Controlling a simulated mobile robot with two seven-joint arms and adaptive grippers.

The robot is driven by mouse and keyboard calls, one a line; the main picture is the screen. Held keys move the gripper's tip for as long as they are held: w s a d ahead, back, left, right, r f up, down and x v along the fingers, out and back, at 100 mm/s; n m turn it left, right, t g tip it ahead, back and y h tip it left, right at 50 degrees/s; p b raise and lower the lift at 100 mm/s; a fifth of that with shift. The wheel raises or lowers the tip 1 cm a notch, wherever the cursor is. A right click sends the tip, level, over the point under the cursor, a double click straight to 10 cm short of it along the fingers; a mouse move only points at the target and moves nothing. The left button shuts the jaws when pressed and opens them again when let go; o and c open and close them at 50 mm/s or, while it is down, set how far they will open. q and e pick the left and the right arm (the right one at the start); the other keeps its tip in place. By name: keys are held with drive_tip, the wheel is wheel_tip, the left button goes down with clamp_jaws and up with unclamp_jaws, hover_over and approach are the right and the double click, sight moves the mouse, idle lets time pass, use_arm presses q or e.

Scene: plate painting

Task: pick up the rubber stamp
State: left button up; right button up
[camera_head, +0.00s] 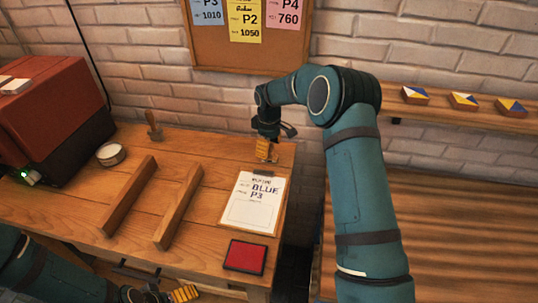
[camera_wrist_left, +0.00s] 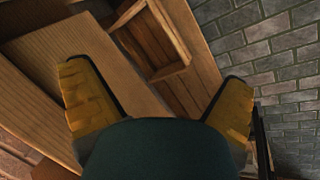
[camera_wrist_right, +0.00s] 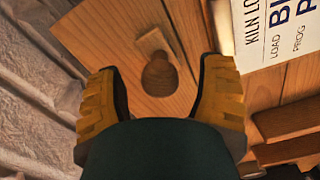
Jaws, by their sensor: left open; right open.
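The rubber stamp (camera_wrist_right: 159,74), with a round wooden knob and a pale rectangular part, shows on the wooden table in the right wrist view. It lies ahead of my right gripper (camera_wrist_right: 162,97), between the lines of the two spread yellow fingers, and does not appear gripped. In the head view my right gripper (camera_head: 265,150) is over the back right of the table, just behind the clipboard, and largely hides the stamp. My left gripper (camera_head: 175,293) is low at the front edge of the head view. Its fingers are apart and empty in the left wrist view (camera_wrist_left: 160,100).
A clipboard sheet (camera_head: 250,215) reading BLUE P3 and a red ink pad (camera_head: 245,256) lie on the right. Two wooden rails (camera_head: 128,196), a round tin (camera_head: 111,154) and a wooden-handled item (camera_head: 153,127) are further left. A shelf (camera_head: 460,118) with patterned tiles is at right.

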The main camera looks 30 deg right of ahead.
clamp_jaws()
wheel_tip(320, 180, up, 10)
drive_tip(key=shift+r+p, duration=0.1)
drive_tip(key=shift+p, duration=0.6)
drive_tip(key=c, duration=0.9)
unclamp_jaws()
drive_tip(key=shift+c, duration=1.2)
